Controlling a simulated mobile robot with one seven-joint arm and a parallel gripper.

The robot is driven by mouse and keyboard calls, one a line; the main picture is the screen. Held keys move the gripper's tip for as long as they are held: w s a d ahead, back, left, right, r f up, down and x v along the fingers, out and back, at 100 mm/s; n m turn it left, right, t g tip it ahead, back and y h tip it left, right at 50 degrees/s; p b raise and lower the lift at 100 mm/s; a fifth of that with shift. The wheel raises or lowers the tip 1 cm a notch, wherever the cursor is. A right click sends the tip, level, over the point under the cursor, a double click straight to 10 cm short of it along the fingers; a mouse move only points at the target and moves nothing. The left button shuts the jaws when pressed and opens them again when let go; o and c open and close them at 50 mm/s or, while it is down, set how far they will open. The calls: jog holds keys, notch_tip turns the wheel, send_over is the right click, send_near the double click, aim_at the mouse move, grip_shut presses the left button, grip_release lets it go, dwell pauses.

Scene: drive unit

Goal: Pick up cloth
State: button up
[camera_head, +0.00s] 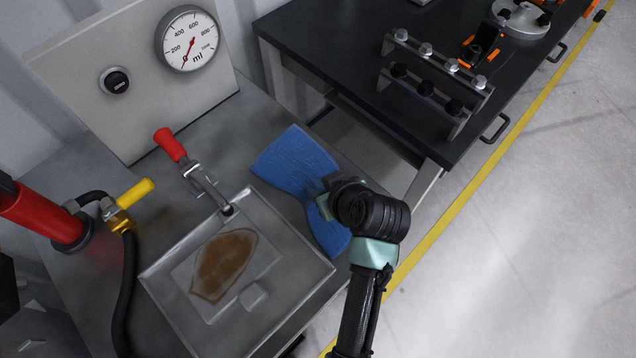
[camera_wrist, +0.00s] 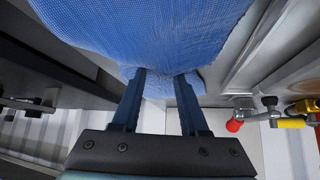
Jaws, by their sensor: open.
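A blue cloth (camera_head: 292,160) lies on the grey bench top, to the right of a metal tray. It hangs or spreads toward the bench's right edge, partly behind my arm. In the wrist view the cloth (camera_wrist: 150,35) fills the upper middle, with a woven texture. My gripper (camera_wrist: 160,75) is open, its two fingers apart with their tips at the cloth's edge. I cannot tell whether the tips touch it. In the head view the fingers are mostly hidden by my wrist, which is over the cloth's middle.
A shallow metal tray (camera_head: 175,283) with a brown stain stands left of the cloth. A red-handled lever (camera_head: 170,146), a yellow-handled valve (camera_head: 134,193) and a gauge panel (camera_head: 75,65) are further left and behind. A dark table (camera_head: 330,40) holds metal fixtures at the back right.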

jog(key=shift+s+f, duration=0.1)
grip_shut()
notch_tip(320, 180, up, 12)
jog(key=p, duration=1.1)
jog(key=shift+p, duration=0.3)
notch_tip(320, 180, up, 18)
jog(key=p, duration=1.7)
